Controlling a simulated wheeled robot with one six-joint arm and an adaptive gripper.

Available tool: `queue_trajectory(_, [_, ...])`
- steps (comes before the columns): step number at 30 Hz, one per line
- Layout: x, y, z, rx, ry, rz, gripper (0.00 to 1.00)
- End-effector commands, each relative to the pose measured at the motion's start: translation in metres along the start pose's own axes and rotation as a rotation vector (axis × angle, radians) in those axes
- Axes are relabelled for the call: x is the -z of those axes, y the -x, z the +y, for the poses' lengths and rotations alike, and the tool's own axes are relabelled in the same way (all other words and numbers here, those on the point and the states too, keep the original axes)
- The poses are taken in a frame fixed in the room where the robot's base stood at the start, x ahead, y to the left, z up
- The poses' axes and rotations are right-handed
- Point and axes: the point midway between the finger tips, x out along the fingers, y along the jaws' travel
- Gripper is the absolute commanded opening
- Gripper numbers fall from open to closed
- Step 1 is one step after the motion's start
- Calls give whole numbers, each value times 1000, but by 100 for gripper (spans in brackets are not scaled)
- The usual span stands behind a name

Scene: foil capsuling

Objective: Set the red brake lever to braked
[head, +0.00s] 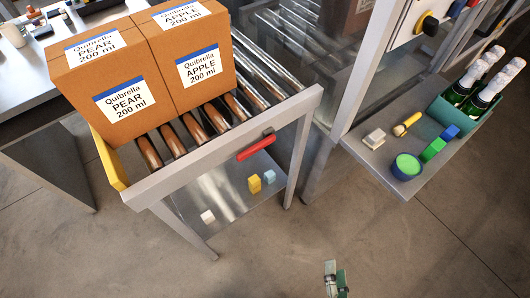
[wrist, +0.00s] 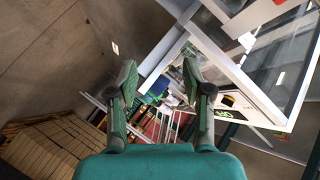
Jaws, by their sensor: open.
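The red brake lever (head: 256,147) is on the front rail of the roller conveyor (head: 225,138) in the head view. It slants slightly, its right end higher, beside a dark mount on the rail. My gripper (head: 335,266) shows at the bottom edge of the head view, below and to the right of the lever, well apart from it. In the wrist view my gripper (wrist: 158,73) is open, with nothing between its fingers. I cannot make out the lever in the wrist view.
Small blocks lie on the shelf below. At right, a grey side table (head: 385,170) holds bottles, blocks and a green-topped tub (head: 407,166). The floor (head: 300,240) before the conveyor is clear.

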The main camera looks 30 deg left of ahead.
Motion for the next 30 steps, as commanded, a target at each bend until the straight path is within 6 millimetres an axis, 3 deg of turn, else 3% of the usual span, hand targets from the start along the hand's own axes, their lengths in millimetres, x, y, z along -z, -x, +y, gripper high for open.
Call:
queue_trajectory(3, [-7,-39,-30,101,-117,-85,50])
queue_trajectory(9, [-20,-90,-97,273,-301,-269,50])
queue_trajectory(13, [-27,-111,-148,383,-396,-405,50])
queue_trajectory(18, [-32,-122,-200,490,-475,-553,50])
queue_trajectory(22, [-34,-124,-221,532,-501,-612,50])
queue_trajectory(30, [-42,-136,-238,543,-507,-634,50])
